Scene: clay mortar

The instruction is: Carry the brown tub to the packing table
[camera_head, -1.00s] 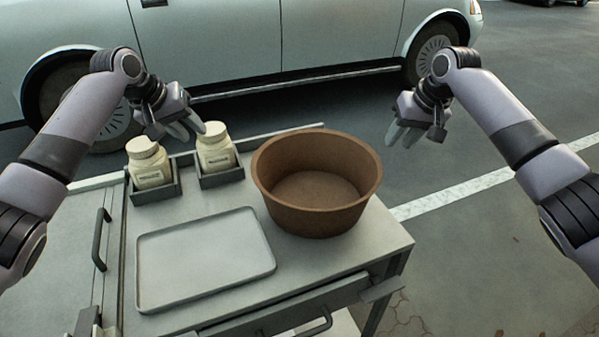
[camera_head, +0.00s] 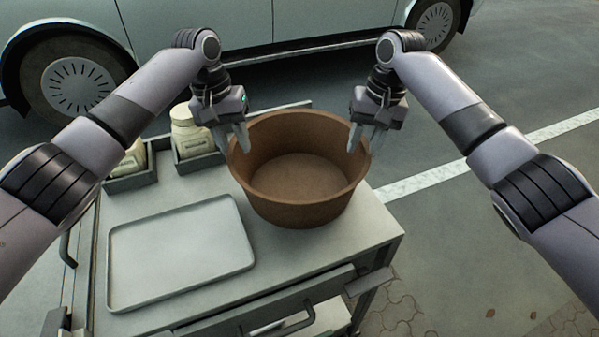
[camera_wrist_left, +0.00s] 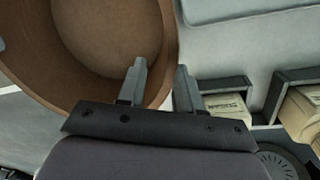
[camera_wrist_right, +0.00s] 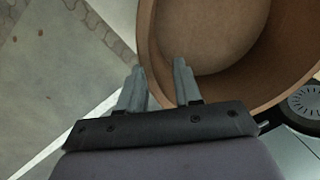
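The brown tub (camera_head: 300,195) stands upright and empty on the right part of a grey cart top. My left gripper (camera_head: 236,140) is at the tub's left rim, fingers pointing down. In the left wrist view its open fingers (camera_wrist_left: 160,85) lie on either side of the tub's wall (camera_wrist_left: 165,45). My right gripper (camera_head: 364,140) is at the tub's right rim. In the right wrist view its open fingers (camera_wrist_right: 158,85) lie on either side of the wall (camera_wrist_right: 146,40). I cannot tell whether either gripper touches the tub. No separate packing table can be made out.
A flat grey tray (camera_head: 180,255) lies on the cart (camera_head: 365,235) left of the tub. Cream jars (camera_head: 190,135) stand in dark holders behind it, partly hidden by my left arm. A car (camera_head: 290,25) is parked behind. Open pavement (camera_head: 470,240) lies to the right.

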